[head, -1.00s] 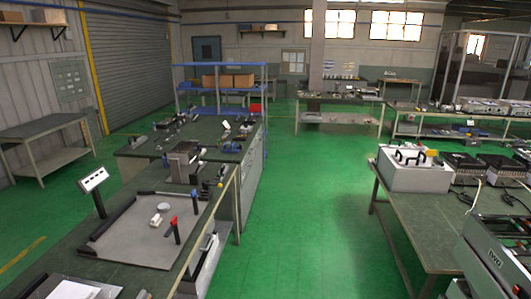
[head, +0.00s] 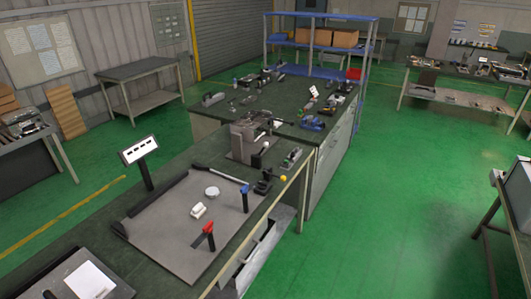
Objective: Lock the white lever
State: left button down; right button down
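Neither of my grippers shows in the head view. A grey plate (head: 160,232) lies on the near green-topped bench. On it are a small white block-like piece (head: 199,210) and a white round knob (head: 212,192). A red-topped upright handle (head: 209,232) and a blue-topped one (head: 245,198) stand at the plate's right side.
A tilted white sign (head: 139,149) stands on a post left of the plate. A grey machine (head: 247,140) and small tools sit farther along the benches. Open green floor (head: 390,220) lies to the right. Another table edge (head: 487,215) is at far right.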

aim_at(266, 144)
jog(key=u, duration=0.6)
jog(key=i+l+u, duration=0.2)
jog(key=u, duration=0.2)
jog(key=i+l+u, duration=0.1)
jog(key=l+u, duration=0.75)
jog(key=i+l+u, duration=0.1)
jog(key=l+u, duration=0.3)
jog(key=l, duration=0.6)
jog(key=k+l+u, duration=0.15)
jog(key=l, duration=1.05)
jog(key=l+u, duration=0.1)
jog(key=l, duration=0.5)
jog(key=k+l+u, duration=0.1)
jog(key=l, duration=0.5)
jog(key=k, duration=0.05)
